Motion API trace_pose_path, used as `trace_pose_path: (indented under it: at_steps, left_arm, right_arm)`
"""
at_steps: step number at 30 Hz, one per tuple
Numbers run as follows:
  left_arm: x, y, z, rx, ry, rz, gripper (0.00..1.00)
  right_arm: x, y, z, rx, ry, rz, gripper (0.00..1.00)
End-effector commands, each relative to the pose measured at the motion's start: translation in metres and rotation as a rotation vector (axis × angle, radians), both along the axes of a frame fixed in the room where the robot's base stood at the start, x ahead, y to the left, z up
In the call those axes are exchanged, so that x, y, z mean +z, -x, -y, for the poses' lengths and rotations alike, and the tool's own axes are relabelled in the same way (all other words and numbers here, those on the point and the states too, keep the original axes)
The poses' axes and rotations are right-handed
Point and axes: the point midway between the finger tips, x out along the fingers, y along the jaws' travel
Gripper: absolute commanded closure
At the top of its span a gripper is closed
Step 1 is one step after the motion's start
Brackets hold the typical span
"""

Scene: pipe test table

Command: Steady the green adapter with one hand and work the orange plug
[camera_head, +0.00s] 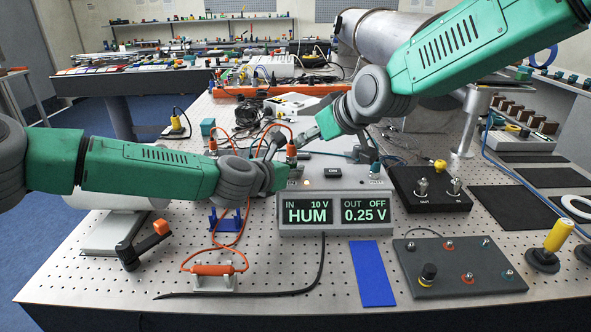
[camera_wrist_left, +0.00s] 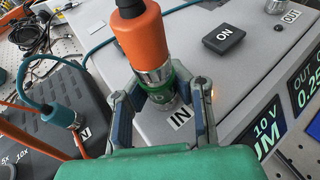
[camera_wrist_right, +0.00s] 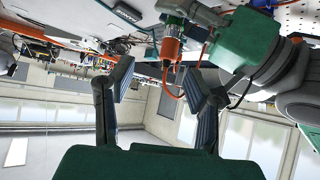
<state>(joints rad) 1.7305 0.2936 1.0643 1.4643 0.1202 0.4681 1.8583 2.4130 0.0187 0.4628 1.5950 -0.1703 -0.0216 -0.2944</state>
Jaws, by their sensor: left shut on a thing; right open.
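The green adapter (camera_wrist_left: 165,90) stands on the IN port of the grey instrument (camera_head: 333,183). My left gripper (camera_wrist_left: 158,98) is shut on it, one finger on each side. The orange plug (camera_wrist_left: 141,38) sits on top of the adapter, in line with it. In the head view, my left gripper (camera_head: 277,165) is at the instrument's back left and hides most of the adapter. My right gripper (camera_head: 303,139) is close to the plug, tilted down from the right. In the right wrist view, my right gripper (camera_wrist_right: 158,82) is open and empty, with the orange plug (camera_wrist_right: 169,49) just beyond its fingertips.
The displays (camera_head: 338,211) read IN 10 V HUM and OUT OFF 0.25 V. A black box (camera_head: 428,190) stands to the right, with a grey panel (camera_head: 460,268) in front. A blue strip (camera_head: 372,275) and an orange cabled part (camera_head: 213,270) lie at the front.

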Motion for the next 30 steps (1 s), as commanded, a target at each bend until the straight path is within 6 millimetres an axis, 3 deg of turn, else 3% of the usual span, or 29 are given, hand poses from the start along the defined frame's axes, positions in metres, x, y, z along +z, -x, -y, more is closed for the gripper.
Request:
trace_pose_path:
  at_steps: [9,14,20,30]
  left_arm:
    - [-0.008,0.005,0.001,-0.008,-0.004,-0.014,1.0]
    - [-0.009,0.005,0.0,-0.007,-0.003,-0.016,1.0]
    - [-0.01,0.005,0.0,-0.008,-0.003,-0.017,1.0]
    - [-0.01,0.005,-0.001,-0.008,-0.003,-0.019,1.0]
  right_arm:
    - [-0.008,0.04,0.015,-0.068,-0.158,0.17,0.55]
    - [-0.007,0.048,0.017,-0.082,-0.191,0.204,0.55]
    - [-0.012,0.038,0.011,-0.084,-0.197,0.211,0.55]
    - [-0.031,-0.001,-0.014,-0.084,-0.196,0.211,0.55]
